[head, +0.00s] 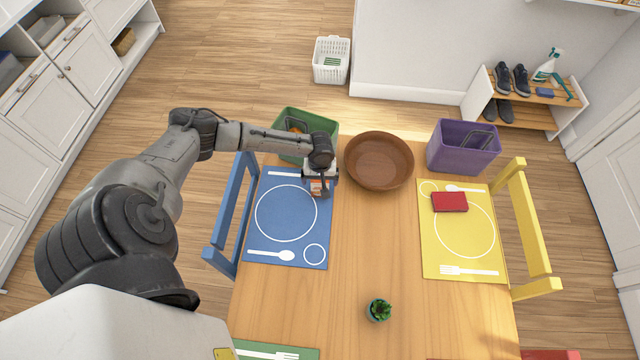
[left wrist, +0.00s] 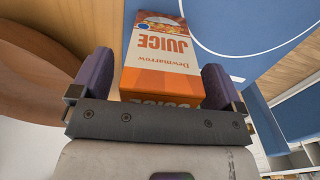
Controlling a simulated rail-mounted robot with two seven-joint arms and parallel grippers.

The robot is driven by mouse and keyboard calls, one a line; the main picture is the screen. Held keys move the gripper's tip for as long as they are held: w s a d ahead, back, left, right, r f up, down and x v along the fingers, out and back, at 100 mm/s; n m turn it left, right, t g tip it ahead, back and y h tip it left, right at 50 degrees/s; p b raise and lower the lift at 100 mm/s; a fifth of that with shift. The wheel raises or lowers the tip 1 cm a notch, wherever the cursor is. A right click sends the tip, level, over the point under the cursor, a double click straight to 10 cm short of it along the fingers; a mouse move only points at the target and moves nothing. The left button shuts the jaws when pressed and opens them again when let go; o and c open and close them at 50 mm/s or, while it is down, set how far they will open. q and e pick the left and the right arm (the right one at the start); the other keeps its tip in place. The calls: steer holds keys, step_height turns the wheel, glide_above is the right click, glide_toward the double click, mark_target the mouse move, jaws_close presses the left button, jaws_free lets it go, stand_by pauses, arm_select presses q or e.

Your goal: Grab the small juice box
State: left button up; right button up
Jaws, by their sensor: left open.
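The small juice box (left wrist: 160,62) is orange and white with "JUICE" and "Dewmarrow" printed on it. In the left wrist view it sits between the two fingers of my left gripper (left wrist: 158,85), which is open, with a small gap showing on each side. In the head view the juice box (head: 316,187) is a small orange and white patch under my left gripper (head: 320,185), at the upper right edge of the blue placemat (head: 262,252). The gripper hides most of it there. My right gripper is not in view.
A brown bowl (head: 379,160) stands just right of the left gripper. A green bin (head: 296,120) and a purple bin (head: 463,147) are at the table's far end. A yellow placemat (head: 430,262) holds a red item (head: 450,202). A small plant (head: 379,309) stands nearer; mid-table is clear.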

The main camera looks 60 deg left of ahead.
arm_select(q)
steer(key=c, duration=1.1)
steer(key=shift+r, duration=0.15)
